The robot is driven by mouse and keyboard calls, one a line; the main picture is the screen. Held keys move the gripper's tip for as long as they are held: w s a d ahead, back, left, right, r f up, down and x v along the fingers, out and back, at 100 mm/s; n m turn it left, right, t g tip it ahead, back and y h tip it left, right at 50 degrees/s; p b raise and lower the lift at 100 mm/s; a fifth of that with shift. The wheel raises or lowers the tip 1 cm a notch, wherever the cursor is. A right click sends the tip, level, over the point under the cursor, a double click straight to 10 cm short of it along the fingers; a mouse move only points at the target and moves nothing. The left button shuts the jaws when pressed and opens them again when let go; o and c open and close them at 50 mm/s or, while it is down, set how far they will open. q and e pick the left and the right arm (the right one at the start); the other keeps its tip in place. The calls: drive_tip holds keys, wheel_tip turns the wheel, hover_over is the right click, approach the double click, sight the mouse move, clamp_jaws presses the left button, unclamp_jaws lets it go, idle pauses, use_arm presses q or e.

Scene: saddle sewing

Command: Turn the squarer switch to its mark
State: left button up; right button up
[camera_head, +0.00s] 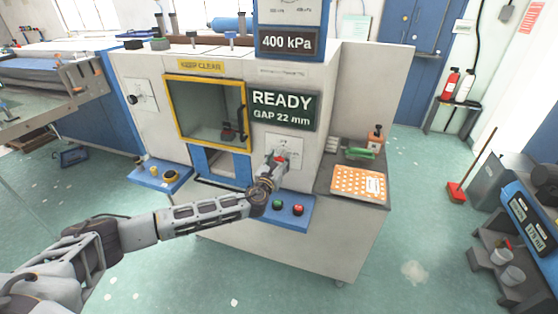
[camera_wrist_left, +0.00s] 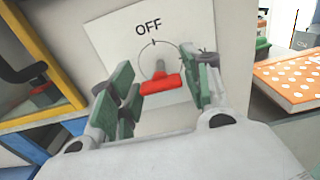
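A switch with a red bar handle (camera_wrist_left: 160,84) on a grey stem sits on a white plate (camera_wrist_left: 115,35) marked OFF, with a thin circle around the stem. The handle lies nearly level, slightly tilted. The plate also shows on the machine front in the head view (camera_head: 294,147), below the READY panel. My left gripper (camera_head: 273,165) is in front of this plate. In the left wrist view its green-padded fingers (camera_wrist_left: 158,78) are apart, one on each side of the red handle, with gaps visible. Most of the circle's lower part is hidden. My right gripper is not in view.
The panel (camera_head: 284,108) reads READY, GAP 22 mm; the gauge (camera_head: 289,42) reads 400 kPa. A yellow-framed window (camera_head: 170,112) is left of the gripper. An orange dotted board (camera_head: 358,184) lies to the right.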

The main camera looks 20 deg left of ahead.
use_arm(q)
drive_tip(key=c, duration=0.6)
